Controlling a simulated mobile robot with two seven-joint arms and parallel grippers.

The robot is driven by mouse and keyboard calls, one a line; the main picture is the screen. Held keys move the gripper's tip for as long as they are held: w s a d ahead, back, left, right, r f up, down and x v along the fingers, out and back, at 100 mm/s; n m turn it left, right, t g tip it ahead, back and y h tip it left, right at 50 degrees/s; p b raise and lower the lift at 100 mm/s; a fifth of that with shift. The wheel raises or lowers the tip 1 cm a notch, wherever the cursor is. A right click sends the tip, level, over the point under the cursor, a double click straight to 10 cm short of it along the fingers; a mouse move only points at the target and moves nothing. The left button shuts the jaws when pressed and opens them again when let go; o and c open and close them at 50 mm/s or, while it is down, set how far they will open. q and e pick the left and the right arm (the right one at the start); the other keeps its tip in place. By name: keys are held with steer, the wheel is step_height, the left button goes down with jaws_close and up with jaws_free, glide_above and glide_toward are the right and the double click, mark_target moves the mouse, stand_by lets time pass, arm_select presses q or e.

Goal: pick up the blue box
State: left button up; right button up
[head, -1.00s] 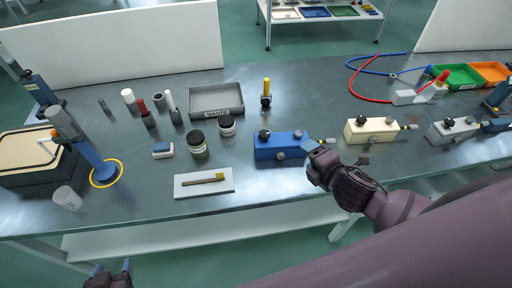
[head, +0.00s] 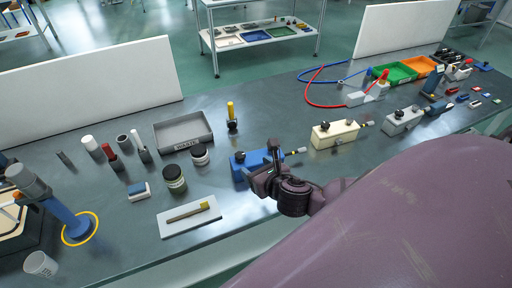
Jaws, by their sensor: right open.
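The blue box (head: 241,163) stands on the grey workbench in the head view, near the front edge, with dark knobs on its top. My right gripper (head: 262,166) is at the box's right front side and hides part of it. Its jaws are open, with one finger standing up in front of the box's right part. I cannot tell whether a finger touches the box. My left gripper is out of the picture.
A cream box (head: 335,133) and a grey box (head: 402,121) stand to the right. A white board with a brush (head: 190,216), dark-lidded jars (head: 174,180) and a grey tray (head: 183,131) are to the left. A yellow-topped tool (head: 232,117) stands behind.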

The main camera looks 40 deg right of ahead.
mark_target(243, 158)
steer(key=x, duration=0.8)
steer(key=shift+w+f, duration=0.3)
steer(key=shift+f, duration=0.05)
jaws_close()
